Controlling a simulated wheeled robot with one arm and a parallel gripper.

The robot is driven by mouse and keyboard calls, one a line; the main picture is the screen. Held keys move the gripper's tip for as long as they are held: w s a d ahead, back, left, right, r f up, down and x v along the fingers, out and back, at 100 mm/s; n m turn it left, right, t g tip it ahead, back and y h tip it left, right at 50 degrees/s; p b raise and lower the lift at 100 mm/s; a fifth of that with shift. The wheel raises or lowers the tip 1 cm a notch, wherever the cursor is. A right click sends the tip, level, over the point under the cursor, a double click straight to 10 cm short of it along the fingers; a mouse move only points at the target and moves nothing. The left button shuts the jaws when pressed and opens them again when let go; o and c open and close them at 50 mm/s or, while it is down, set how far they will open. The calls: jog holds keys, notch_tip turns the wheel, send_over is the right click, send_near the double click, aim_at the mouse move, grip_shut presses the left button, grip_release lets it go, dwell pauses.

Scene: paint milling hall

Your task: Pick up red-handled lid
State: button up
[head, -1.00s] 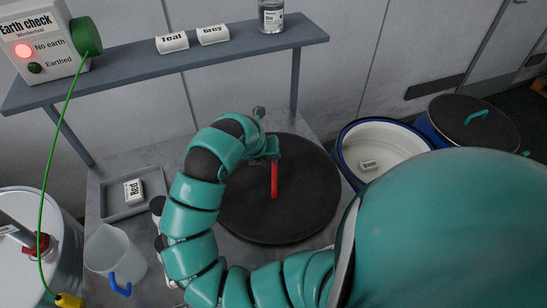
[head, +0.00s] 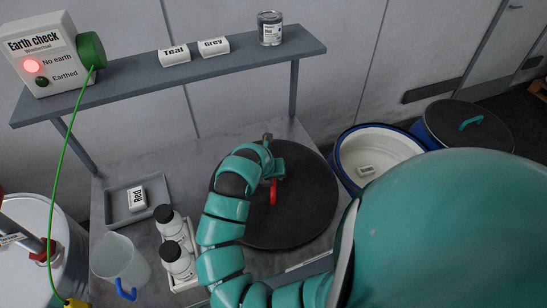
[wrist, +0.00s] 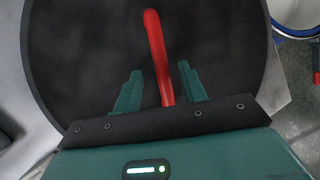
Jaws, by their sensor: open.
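The red-handled lid (head: 300,215) is a large dark round disc lying flat on the grey bench. Its red handle (head: 273,192) stands near the middle and is partly covered by my arm in the head view. In the wrist view the lid (wrist: 80,50) fills most of the picture. The red handle (wrist: 157,50) runs upward from between the two teal fingers. My gripper (wrist: 160,82) is open, with one finger on each side of the handle and gaps showing on both sides. The gripper also shows in the head view (head: 270,170), over the lid.
A tray (head: 112,213) with a Red block, white bottles with black caps (head: 178,258) and a clear jug (head: 118,262) are left of my arm. A shelf (head: 235,53) runs behind. A blue-rimmed white tub (head: 345,150) and a teal-handled lid (head: 470,130) are right.

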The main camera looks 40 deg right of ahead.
jog(key=shift+p+x, duration=0.55)
jog(key=shift+x, duration=1.1)
jog(key=shift+s+d, duration=0.1)
jog(key=shift+d, duration=0.05)
grip_shut()
jog(key=shift+r, duration=0.1)
